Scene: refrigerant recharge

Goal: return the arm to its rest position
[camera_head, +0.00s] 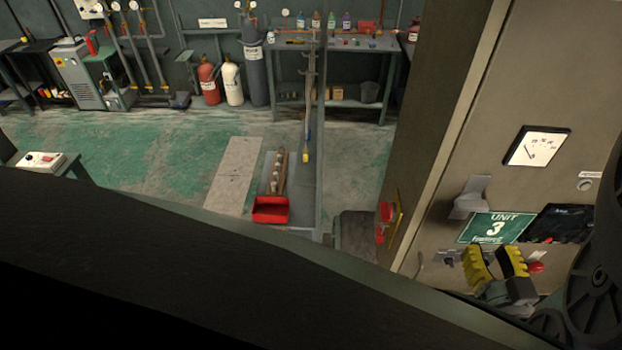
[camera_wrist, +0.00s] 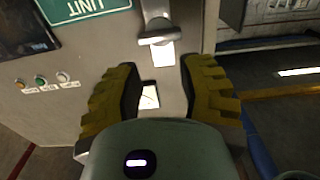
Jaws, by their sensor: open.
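My gripper (camera_head: 497,264) has yellow ridged fingers and shows at the lower right of the head view, in front of the beige unit cabinet (camera_head: 490,130). In the wrist view my gripper (camera_wrist: 160,90) is open, with nothing between its fingers. Past the fingertips, the wrist view shows the cabinet front (camera_wrist: 90,50) with a grey handle (camera_wrist: 157,32). That handle also appears in the head view (camera_head: 470,197), up and left of the fingers. The gap between fingertips and cabinet cannot be judged exactly.
The cabinet carries a green "UNIT 3" sign (camera_head: 494,228), a dial gauge (camera_head: 537,146) and a red button (camera_head: 536,267). Gas cylinders (camera_head: 232,82) and a workbench (camera_head: 345,45) line the back wall. Green floor (camera_head: 130,150) is open at left.

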